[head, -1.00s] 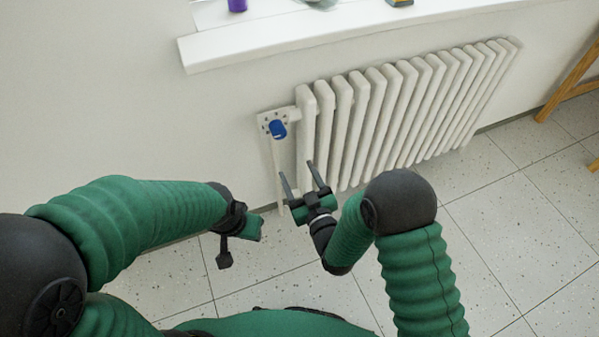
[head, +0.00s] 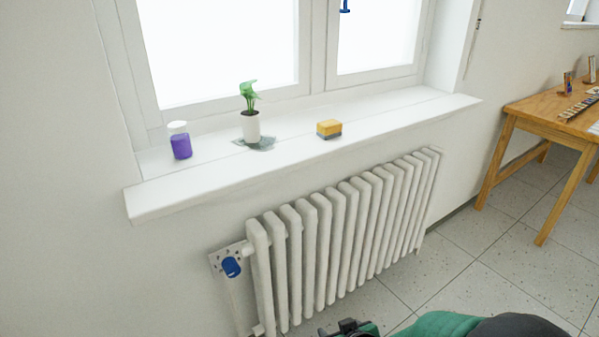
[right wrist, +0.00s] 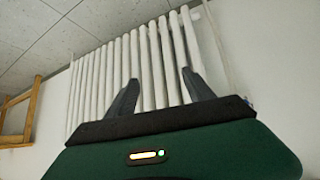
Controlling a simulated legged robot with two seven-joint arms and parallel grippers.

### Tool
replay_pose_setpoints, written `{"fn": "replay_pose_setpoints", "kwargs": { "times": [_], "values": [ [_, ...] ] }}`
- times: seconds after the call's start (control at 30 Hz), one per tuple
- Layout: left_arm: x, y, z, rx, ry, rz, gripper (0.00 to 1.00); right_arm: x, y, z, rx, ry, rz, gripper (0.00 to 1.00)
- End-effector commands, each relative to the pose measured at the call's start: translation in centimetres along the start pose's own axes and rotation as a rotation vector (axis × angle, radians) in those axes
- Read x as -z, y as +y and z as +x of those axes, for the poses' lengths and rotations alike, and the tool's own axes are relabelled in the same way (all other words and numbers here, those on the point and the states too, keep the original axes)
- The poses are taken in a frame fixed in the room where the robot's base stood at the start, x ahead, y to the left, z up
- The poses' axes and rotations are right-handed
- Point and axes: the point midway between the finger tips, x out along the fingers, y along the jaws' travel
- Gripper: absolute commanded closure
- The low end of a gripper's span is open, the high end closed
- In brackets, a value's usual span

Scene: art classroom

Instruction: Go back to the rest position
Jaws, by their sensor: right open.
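My right gripper (head: 352,327) shows only in part at the bottom edge of the head view, in front of the radiator's lower part. In the right wrist view its two dark fingers (right wrist: 160,88) stand apart with nothing between them, so it is open and empty. Part of my green right arm shows at the bottom right of the head view. My left arm and gripper are not in view. The white radiator (head: 340,235) hangs on the wall below the window sill, and it also fills the middle of the right wrist view (right wrist: 152,68).
A blue valve knob (head: 231,267) sits at the radiator's left end. On the sill (head: 200,192) stand a purple bottle (head: 181,145), a potted plant (head: 251,126) on a grey cloth, and a yellow-topped sponge (head: 329,129). A wooden table (head: 545,118) stands at right; tiled floor is clear between.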

Motion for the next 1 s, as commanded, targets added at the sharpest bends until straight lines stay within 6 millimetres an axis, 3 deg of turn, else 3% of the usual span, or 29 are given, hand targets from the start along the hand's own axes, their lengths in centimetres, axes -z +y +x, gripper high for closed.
{"fn": "replay_pose_setpoints", "kwargs": {
  "times": [0.03, 0.13, 0.33, 0.37, 0.4, 0.67, 0.9, 1.0],
  "values": [
    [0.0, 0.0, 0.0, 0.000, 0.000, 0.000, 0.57, -1.4, 1.7, -1.8, -0.025, -0.075, 0.044, 0.39],
    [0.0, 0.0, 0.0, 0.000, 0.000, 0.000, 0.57, -5.1, 3.9, -5.4, -0.060, -0.244, 0.133, 0.39],
    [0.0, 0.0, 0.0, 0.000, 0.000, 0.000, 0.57, -11.8, 5.6, -13.1, -0.104, -0.525, 0.308, 0.39],
    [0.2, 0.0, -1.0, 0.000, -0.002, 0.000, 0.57, -11.6, 5.7, -14.6, -0.106, -0.551, 0.324, 0.39],
    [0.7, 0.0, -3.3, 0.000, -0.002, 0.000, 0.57, -9.8, 5.7, -15.9, -0.103, -0.547, 0.317, 0.39],
    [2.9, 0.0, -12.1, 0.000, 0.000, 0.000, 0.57, -3.5, 6.2, -22.2, -0.101, -0.547, 0.312, 0.39],
    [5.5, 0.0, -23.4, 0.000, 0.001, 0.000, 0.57, 4.5, 6.9, -30.5, -0.101, -0.546, 0.311, 0.39],
    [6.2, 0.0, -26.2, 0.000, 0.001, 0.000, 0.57, 6.5, 7.1, -32.5, -0.100, -0.546, 0.311, 0.39]
  ]
}}
